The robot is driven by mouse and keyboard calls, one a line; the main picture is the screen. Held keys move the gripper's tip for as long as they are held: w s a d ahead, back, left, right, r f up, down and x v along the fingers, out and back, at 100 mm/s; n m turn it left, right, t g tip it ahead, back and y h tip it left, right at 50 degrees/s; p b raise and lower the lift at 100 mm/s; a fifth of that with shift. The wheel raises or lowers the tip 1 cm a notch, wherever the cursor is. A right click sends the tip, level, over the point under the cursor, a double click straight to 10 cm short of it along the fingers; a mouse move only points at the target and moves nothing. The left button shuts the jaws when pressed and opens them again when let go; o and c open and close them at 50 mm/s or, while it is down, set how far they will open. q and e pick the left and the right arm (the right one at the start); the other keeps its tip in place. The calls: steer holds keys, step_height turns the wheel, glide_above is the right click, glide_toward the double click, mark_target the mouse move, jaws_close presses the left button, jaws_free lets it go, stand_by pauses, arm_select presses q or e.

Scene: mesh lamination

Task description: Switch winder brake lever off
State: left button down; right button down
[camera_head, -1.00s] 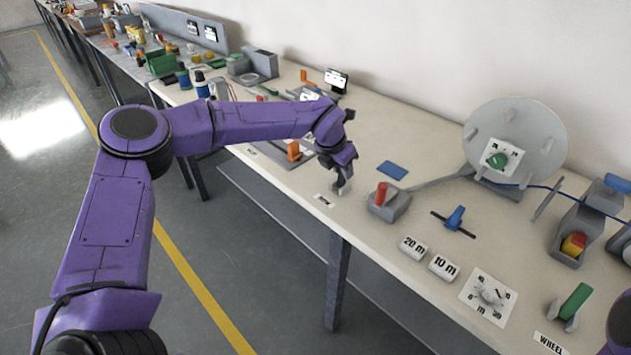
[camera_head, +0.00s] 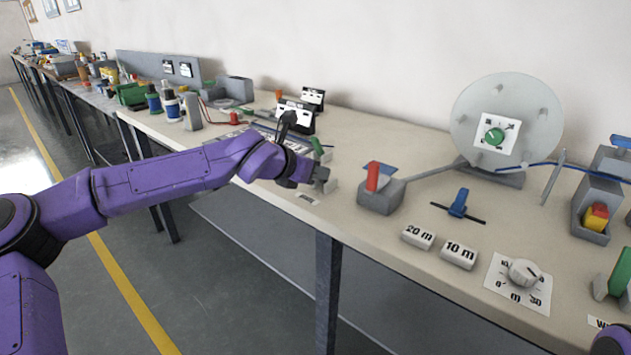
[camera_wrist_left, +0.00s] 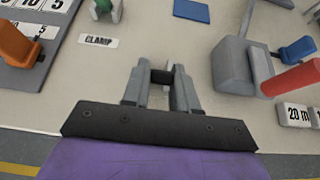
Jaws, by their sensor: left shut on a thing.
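A red lever (camera_head: 373,176) stands up from a grey block (camera_head: 382,198), and a grey bar runs from that block to the winder disc (camera_head: 508,112). I cannot read a brake label on it. The lever also shows in the left wrist view (camera_wrist_left: 292,78), right of my gripper and apart from it. My left gripper (camera_head: 322,178) is low over the table's front edge, left of the red lever. In the wrist view my left gripper (camera_wrist_left: 162,72) is shut on a small dark piece (camera_wrist_left: 162,76) between its fingertips; its identity is unclear. My right gripper is out of view.
A green lever (camera_head: 317,145) stands behind my left gripper. A CLAMP label (camera_wrist_left: 98,41) and an orange lever (camera_wrist_left: 18,45) lie to the left. A blue handle (camera_head: 458,203), white blocks marked 20 m (camera_head: 418,237) and 10 m (camera_head: 459,255), and a dial (camera_head: 523,272) are to the right.

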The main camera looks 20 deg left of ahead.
arm_select(q)
steer(key=shift+r, duration=0.15)
steer(key=c, duration=1)
jaws_free()
steer(key=shift+o, duration=0.2)
steer(key=v, duration=1)
steer(key=shift+s, duration=0.3)
steer(key=shift+a, duration=0.2)
